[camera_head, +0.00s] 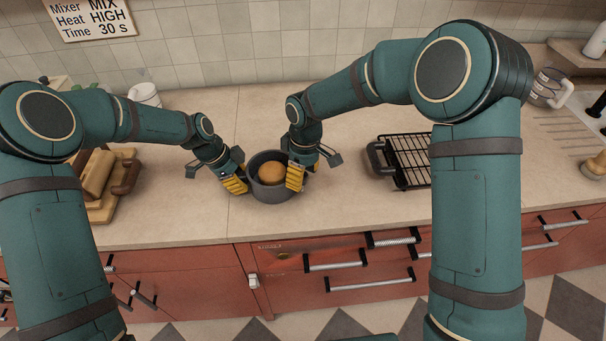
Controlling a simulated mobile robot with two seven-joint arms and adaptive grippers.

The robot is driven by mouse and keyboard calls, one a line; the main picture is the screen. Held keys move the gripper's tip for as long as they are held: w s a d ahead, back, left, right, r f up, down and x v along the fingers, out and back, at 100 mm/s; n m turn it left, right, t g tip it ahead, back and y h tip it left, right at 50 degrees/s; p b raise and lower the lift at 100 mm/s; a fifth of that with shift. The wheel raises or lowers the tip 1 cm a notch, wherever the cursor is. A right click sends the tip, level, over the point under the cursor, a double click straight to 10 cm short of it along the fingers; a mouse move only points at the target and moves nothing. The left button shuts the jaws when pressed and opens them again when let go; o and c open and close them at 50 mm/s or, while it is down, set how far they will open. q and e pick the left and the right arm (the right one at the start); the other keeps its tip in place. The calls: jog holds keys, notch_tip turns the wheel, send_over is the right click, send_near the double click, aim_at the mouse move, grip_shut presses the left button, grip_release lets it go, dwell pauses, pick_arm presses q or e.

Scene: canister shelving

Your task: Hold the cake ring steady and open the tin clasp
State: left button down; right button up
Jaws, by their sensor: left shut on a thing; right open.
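The cake ring (272,194) is a round dark grey tin standing on the beige counter, with a golden-brown cake (271,173) inside it. My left gripper (236,185) has yellow fingers and is shut at the left side of the ring, holding its wall. My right gripper (295,177) is open at the right side of the ring, its yellow fingers close against the rim. The clasp is not visible; the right fingers cover that side of the ring. I cannot tell whether the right fingers touch the ring.
A black wire cooling rack (408,160) lies on the counter to the right. A wooden board (104,205) with a loaf-like thing is at the left. A white canister (145,94) stands behind my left arm. The counter front edge is close to the ring.

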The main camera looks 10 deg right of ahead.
jog(key=shift+f, duration=0.15)
jog(key=shift+c, duration=0.5)
grip_shut()
